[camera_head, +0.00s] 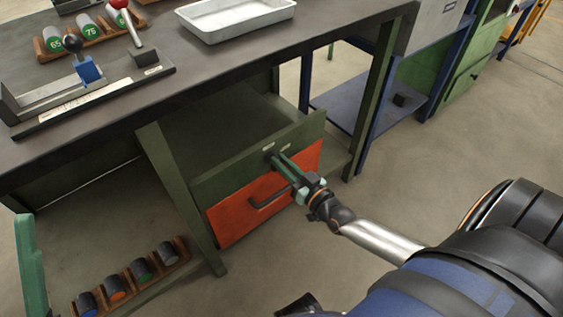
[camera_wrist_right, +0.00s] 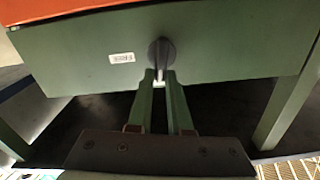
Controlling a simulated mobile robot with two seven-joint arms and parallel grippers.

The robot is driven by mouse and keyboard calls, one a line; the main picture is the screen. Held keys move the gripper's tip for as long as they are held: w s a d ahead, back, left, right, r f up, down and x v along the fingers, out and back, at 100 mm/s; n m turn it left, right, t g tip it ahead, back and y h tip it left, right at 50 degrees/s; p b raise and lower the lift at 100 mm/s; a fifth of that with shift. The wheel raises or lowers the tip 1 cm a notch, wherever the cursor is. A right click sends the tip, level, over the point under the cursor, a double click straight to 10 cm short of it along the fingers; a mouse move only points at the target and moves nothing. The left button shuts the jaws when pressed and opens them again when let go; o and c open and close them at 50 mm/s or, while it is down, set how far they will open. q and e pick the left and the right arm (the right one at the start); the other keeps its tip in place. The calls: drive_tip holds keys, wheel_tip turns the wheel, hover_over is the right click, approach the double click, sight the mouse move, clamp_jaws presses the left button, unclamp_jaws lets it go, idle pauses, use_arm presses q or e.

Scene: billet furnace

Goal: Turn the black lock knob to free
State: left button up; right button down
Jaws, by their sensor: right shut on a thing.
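The black lock knob (camera_wrist_right: 161,50) is on the green panel, beside a small white label (camera_wrist_right: 122,58). In the wrist view its dark round base and narrow grip show, with a pale mark at the grip's end. My right gripper (camera_wrist_right: 162,78) is shut on the knob's grip, one green finger on each side. In the head view, my right gripper (camera_head: 281,163) reaches the green panel (camera_head: 232,171) above the orange door, and the fingers mostly hide the knob. My left gripper does not show clearly in either view.
The orange door (camera_head: 235,215) with a black bar handle (camera_head: 268,199) is just below my right gripper. The dark bench top (camera_head: 160,100) overhangs it, with a metal tray (camera_head: 235,18) on top. A rack of coloured billets (camera_head: 140,282) is low at left. Floor at right is clear.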

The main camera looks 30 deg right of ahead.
drive_tip(key=m, duration=0.4)
drive_tip(key=d+m, duration=0.1)
drive_tip(key=m, duration=0.2)
drive_tip(key=shift+f, duration=0.35)
drive_tip(key=m, duration=0.4)
drive_tip(key=shift+d+f+b, duration=0.2)
drive_tip(key=shift+f+b, duration=0.1)
drive_tip(key=shift+b, duration=0.05)
drive_tip(key=shift+d+f+m+b, duration=0.1)
drive_tip(key=shift+f+m+b, duration=0.15)
drive_tip(key=shift+m, duration=0.9)
drive_tip(key=shift+f+m+b, duration=0.1)
drive_tip(key=shift+m+b, duration=0.25)
drive_tip(key=shift+m, duration=0.8)
drive_tip(key=c, duration=0.8)
unclamp_jaws()
drive_tip(key=shift+c, duration=0.2)
